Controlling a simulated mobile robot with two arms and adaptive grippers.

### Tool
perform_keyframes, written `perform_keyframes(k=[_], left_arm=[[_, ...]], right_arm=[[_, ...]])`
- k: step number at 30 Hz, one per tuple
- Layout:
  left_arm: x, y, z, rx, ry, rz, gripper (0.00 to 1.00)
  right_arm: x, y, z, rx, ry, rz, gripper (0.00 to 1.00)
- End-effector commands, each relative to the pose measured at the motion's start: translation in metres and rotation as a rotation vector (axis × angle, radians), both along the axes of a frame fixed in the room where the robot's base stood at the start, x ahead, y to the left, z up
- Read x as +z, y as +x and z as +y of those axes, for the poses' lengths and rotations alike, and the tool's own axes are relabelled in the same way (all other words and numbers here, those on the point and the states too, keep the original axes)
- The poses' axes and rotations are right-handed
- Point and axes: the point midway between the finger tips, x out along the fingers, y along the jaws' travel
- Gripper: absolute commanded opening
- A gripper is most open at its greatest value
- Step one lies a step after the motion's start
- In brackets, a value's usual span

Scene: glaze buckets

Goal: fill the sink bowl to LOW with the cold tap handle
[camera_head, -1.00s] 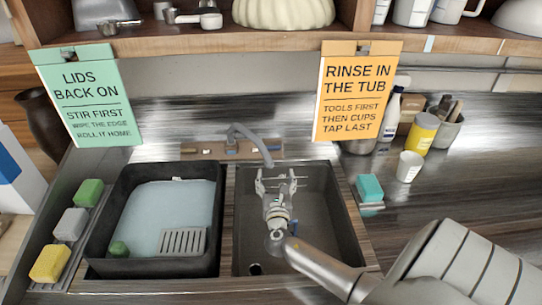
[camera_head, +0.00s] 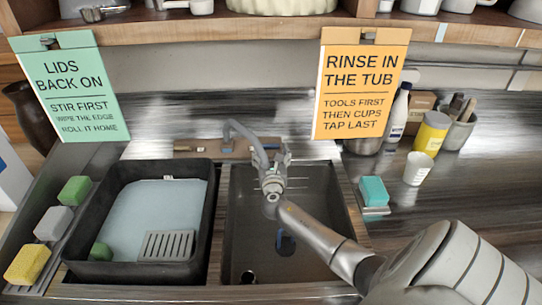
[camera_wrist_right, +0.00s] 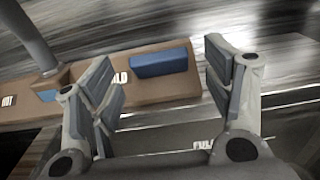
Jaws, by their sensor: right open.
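The sink bowl (camera_head: 318,220) is the dark right-hand basin; no water shows clearly in it. The tap's grey spout (camera_head: 243,135) rises from a brown plate (camera_head: 215,149) at the back rim. In the right wrist view, the blue cold handle (camera_wrist_right: 160,62) lies on that plate beside the letters "COLD", partly cut off by a finger. My right gripper (camera_head: 272,160) is open at the bowl's back edge, and its fingers (camera_wrist_right: 158,80) stand apart with the handle ahead between them. In the head view the gripper hides the handle. My left gripper is out of view.
A black tub (camera_head: 195,273) of pale liquid with a grey grate (camera_head: 167,245) stands left of the bowl. Sponges lie at far left; a teal sponge (camera_head: 373,191) and white cup (camera_head: 417,168) sit right. An orange sign (camera_head: 360,85) hangs above. A "FULL" label (camera_wrist_right: 203,144) shows.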

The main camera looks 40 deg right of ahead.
Motion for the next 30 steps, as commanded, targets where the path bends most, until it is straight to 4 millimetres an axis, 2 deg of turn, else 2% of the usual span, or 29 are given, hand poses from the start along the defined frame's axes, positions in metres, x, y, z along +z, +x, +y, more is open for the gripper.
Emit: perform_keyframes(k=[4, 13, 24, 30], left_arm=[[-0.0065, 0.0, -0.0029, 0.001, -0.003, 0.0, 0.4], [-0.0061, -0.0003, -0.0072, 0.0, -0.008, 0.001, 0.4], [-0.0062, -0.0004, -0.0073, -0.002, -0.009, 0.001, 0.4], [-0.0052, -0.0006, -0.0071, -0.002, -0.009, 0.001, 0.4]], right_arm=[[-0.0003, 0.0085, -0.007, 0.0, -0.001, -0.001, 0.73], [0.0004, 0.0096, -0.0082, 0.0, 0.0, 0.0, 0.73], [0.0003, 0.0094, -0.0079, 0.0, 0.0, 0.0, 0.28], [0.0006, 0.009, -0.0084, 0.013, -0.008, 0.006, 0.28]])
